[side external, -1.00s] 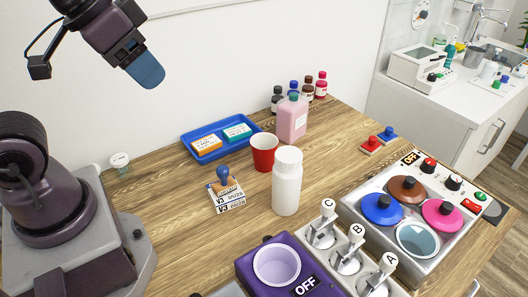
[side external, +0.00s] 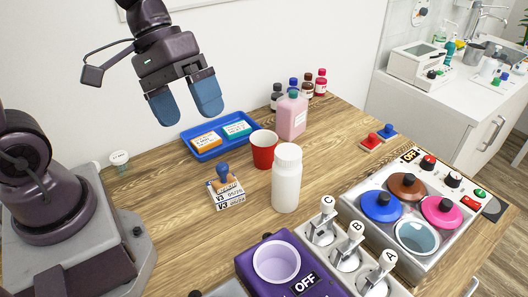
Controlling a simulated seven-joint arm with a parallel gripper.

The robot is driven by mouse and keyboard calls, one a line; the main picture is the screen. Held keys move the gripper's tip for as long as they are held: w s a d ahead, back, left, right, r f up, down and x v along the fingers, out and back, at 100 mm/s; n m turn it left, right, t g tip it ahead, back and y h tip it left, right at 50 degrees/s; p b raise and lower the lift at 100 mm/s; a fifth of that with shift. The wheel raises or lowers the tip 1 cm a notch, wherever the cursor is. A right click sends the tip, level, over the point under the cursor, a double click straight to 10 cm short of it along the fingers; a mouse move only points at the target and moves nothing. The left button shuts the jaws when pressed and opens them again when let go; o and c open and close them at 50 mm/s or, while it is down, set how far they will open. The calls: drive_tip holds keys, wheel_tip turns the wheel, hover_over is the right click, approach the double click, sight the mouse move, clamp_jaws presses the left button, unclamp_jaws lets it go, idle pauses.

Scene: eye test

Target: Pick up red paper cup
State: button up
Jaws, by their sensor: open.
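The red paper cup (side external: 263,152) stands upright on the wooden table, between the blue tray and a white bottle. The white bottle (side external: 286,180) stands in front of it to the right and may cover a little of its right edge. My gripper (side external: 188,115) is open and empty, with two blue fingers pointing down. In the picture it is up and to the left of the cup, apart from it, above the table.
A blue tray (side external: 199,155) with two small boxes lies left of the cup. A pink bottle (side external: 292,116) and several small bottles stand behind. A stamp (side external: 224,180) is in front left. A lever panel (side external: 345,258), purple device (side external: 246,270) and lidded-pot unit (side external: 440,244) fill the front right.

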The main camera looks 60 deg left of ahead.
drive_tip(key=w+d+f+n+h, duration=0.2)
drive_tip(key=w+f+n+h, duration=0.1)
drive_tip(key=w+n+h, duration=0.3)
drive_tip(key=n+t+y, duration=0.6)
drive_tip(key=n+t, duration=1)
drive_tip(key=n, duration=0.7)
hover_over(253, 150)
drive_tip(key=f, duration=1.5)
drive_tip(key=shift+w+a, duration=0.2)
drive_tip(key=shift+a, duration=0.05)
wheel_tip(253, 150, down, 2)
drive_tip(key=shift+a+f+y, duration=0.15)
drive_tip(key=shift+f+y, duration=0.05)
drive_tip(key=shift+y, duration=0.3)
wheel_tip(253, 150, down, 5)
drive_tip(key=shift+f, duration=0.1)
drive_tip(key=shift+r+x, duration=0.15)
drive_tip(key=shift+x, duration=0.6)
drive_tip(key=shift+r+x, duration=0.1)
drive_tip(key=shift+x, duration=0.65)
drive_tip(key=shift+c, duration=0.2)
